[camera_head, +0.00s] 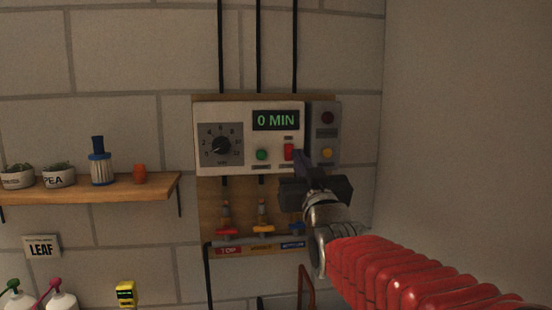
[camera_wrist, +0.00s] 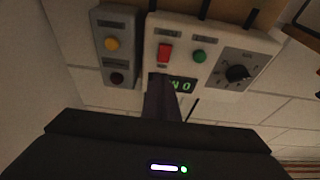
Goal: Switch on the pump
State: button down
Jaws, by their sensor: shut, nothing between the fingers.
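A white control box (camera_head: 240,165) on the wall has a dial (camera_head: 221,146), a green display (camera_head: 276,120) reading "0 MIN", a green button (camera_head: 261,155) and a red rocker switch (camera_head: 288,151). A grey box (camera_head: 327,112) at its right has a dark red lamp or button (camera_head: 327,118) and a yellow button (camera_head: 328,153). My gripper (camera_head: 300,157) is shut and empty, its tip close to the red switch. In the wrist view the view is inverted, and the shut fingers (camera_wrist: 162,88) point toward the red switch (camera_wrist: 165,53), partly covering the display. I cannot tell whether they touch.
Below the box, red, orange and blue valve handles (camera_head: 262,229) sit above a labelled strip. A wooden shelf (camera_head: 110,188) at the left holds potted plants and a blue-topped bottle. Black pipes run up the wall. A bare wall (camera_head: 465,130) stands at the right.

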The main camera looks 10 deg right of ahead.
jog(key=s, duration=0.8)
jog(key=shift+s, duration=0.3)
jog(key=shift+f, duration=0.1)
notch_tip(320, 180, down, 19)
jog(key=s+g, duration=0.3)
jog(key=g, duration=0.5)
jog(key=s+f+g, duration=0.8)
jog(key=s+f, duration=0.7)
jog(key=s, duration=0.3)
jog(key=shift+s+a, duration=0.25)
jog(key=shift+r, duration=0.1)
